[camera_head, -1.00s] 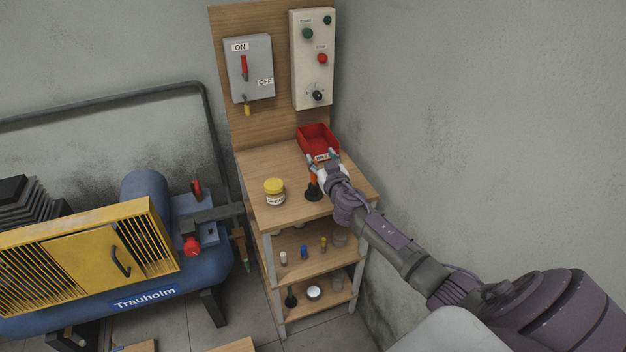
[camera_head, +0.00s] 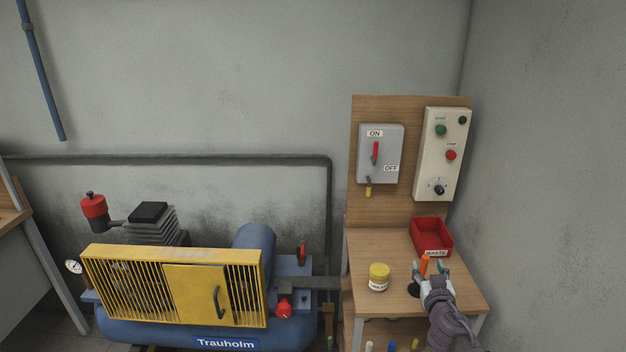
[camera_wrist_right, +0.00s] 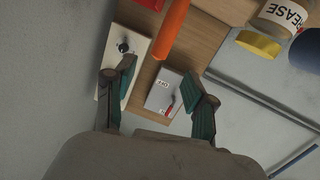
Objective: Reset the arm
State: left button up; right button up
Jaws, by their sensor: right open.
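My right gripper (camera_head: 432,270) is over the front right of the wooden bench top (camera_head: 395,250). Its fingers are apart, and nothing shows between them in the wrist view (camera_wrist_right: 160,80). An orange-handled tool (camera_head: 424,264) stands by the gripper, above a black base (camera_head: 414,290) partly hidden by it. The orange handle (camera_wrist_right: 170,25) lies just past the fingertips in the wrist view; I cannot tell whether it touches them. My left gripper is not in view.
A red waste bin (camera_head: 432,236) sits just behind the gripper. A yellow-lidded jar (camera_head: 379,278) stands to its left. A grey switch box (camera_head: 380,154) and a control box (camera_head: 441,154) hang on the backboard. The compressor (camera_head: 175,290) is on the left; a wall closes the right side.

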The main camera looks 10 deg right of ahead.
jog(key=s+a+f+g, duration=0.35)
jog(key=s+a, duration=0.25)
jog(key=s, duration=0.3)
jog(key=s+a+f+g, duration=0.3)
jog(key=s+a+f, duration=0.25)
jog(key=s, duration=0.25)
jog(key=s+a+r+n+g+y, duration=0.1)
jog(key=s+a+n+g+y, duration=0.1)
jog(key=s+a, duration=0.35)
jog(key=s+a+n+g+y, duration=0.1)
jog(key=s+a+g+y, duration=0.15)
jog(key=s, duration=0.65)
jog(key=s+a+r+n+g+y, duration=0.1)
jog(key=s+a+n+y, duration=0.1)
jog(key=s+a, duration=0.4)
notch_tip(320, 180, down, 25)
jog(key=s+d+g+b, duration=0.1)
jog(key=s, duration=0.1)
jog(key=s+d+f+g, duration=0.1)
jog(key=s+f, duration=0.7)
jog(key=f, duration=0.2)
jog(key=s+d+f+b, duration=0.1)
jog(key=s+d+f, duration=0.1)
jog(key=s+f, duration=0.7)
jog(key=shift+d+f+g+h, duration=0.25)
jog(key=shift+f+g+h, duration=0.15)
jog(key=shift+f, duration=0.2)
